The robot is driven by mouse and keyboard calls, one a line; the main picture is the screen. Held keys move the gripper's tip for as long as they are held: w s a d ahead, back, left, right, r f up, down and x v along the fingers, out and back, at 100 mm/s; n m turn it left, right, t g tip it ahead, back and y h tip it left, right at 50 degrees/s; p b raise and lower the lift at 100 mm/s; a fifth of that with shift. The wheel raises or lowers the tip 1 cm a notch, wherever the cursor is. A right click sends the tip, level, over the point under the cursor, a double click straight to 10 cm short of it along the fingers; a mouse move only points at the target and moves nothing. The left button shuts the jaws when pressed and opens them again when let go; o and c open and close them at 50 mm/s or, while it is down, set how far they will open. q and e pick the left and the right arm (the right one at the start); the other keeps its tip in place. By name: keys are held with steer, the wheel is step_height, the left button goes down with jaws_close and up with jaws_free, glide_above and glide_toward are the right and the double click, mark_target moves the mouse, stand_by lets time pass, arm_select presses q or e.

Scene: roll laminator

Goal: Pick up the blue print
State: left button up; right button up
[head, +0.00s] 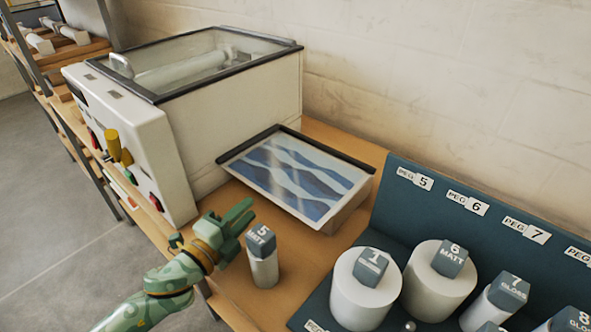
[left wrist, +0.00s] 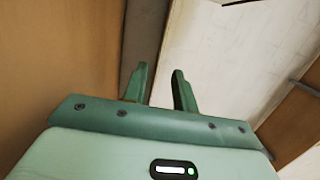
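The blue print (head: 296,177) has wavy blue and pale bands. It lies on a dark-rimmed tray (head: 359,163) that sticks out from the laminator's right side. My left gripper (head: 243,214) is to the left of and nearer than the tray, beside the small roll labelled 5 MATT, and apart from the print. In the left wrist view its two fingers (left wrist: 161,90) stand apart with nothing between them. The print cannot be made out in that view. My right gripper is not in view.
The laminator (head: 185,110) stands behind the gripper. The roll 5 MATT (head: 264,262) stands on the wooden bench close to the gripper. A dark blue rack (head: 430,215) with several labelled rolls takes up the right. A shelf (head: 20,35) stands far left.

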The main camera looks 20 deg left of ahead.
mark_target(265, 191)
arm_select(q)
steer(key=w, duration=0.5)
steer(key=w+d+b, duration=0.1)
steer(key=w, duration=0.2)
steer(key=shift+d, duration=0.1)
jaws_close()
